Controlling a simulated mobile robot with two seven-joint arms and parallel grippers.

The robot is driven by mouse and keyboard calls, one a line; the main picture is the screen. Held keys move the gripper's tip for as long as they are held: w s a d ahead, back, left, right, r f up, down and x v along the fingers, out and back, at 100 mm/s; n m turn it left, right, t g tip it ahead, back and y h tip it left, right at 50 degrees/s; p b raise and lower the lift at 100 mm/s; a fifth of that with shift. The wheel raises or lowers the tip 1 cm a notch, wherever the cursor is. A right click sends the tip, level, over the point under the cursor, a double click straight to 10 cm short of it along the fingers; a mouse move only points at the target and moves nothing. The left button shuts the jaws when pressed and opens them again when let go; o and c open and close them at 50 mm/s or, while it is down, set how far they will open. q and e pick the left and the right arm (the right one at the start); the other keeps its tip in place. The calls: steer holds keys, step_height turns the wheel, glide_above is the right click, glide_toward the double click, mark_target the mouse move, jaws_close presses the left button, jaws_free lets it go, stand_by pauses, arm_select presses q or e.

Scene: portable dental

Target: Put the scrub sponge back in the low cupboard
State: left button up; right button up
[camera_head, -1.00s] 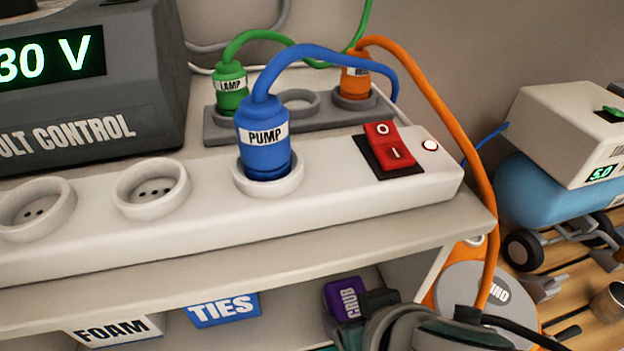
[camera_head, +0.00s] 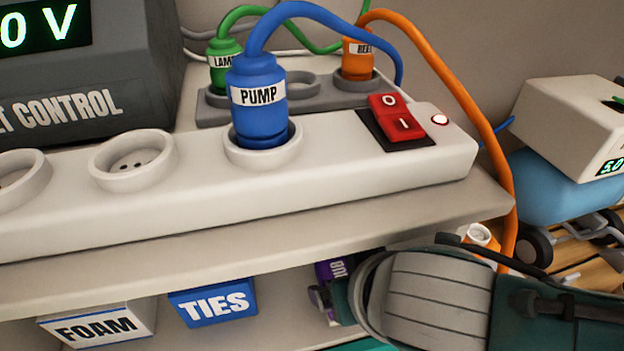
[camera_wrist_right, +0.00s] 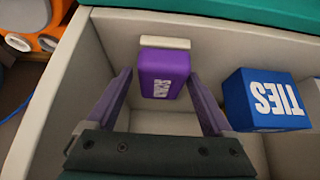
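The scrub sponge (camera_wrist_right: 160,82) is a purple block with a pale strip along one edge and a white label. In the right wrist view it is inside the low cupboard (camera_wrist_right: 43,108), between my right gripper's fingers (camera_wrist_right: 158,85). The fingers are spread, with a visible gap at the left side; the right fingertip is close to the sponge. Whether the sponge rests on the cupboard floor is unclear. In the head view the sponge (camera_head: 328,270) is mostly hidden by my right gripper and wrist. My left gripper is not in view.
A blue TIES box (camera_head: 212,303) stands left of the sponge, with a white FOAM box (camera_head: 95,325) farther left. Above is the shelf with a power strip (camera_head: 200,192) and blue PUMP plug (camera_head: 258,105). An orange cable (camera_head: 470,105) hangs near my right arm.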

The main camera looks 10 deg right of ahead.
steer(key=shift+o, duration=0.7)
steer(key=shift+s+r, duration=0.1)
steer(key=shift+r, duration=0.2)
steer(key=p+v, duration=0.4)
steer(key=p, duration=0.1)
steer(key=shift+r, duration=0.35)
steer(key=s+p, duration=0.5)
steer(key=s, duration=0.7)
steer(key=s+d+r+g, duration=0.1)
steer(key=d+r, duration=0.3)
steer(key=r, duration=0.3)
steer(key=s+d+r+n+g, duration=0.1)
steer(key=d+r, duration=0.3)
steer(key=r, duration=0.4)
steer(key=shift+n+g, duration=0.3)
steer(key=shift+g, duration=0.2)
steer(key=shift+r, duration=0.1)
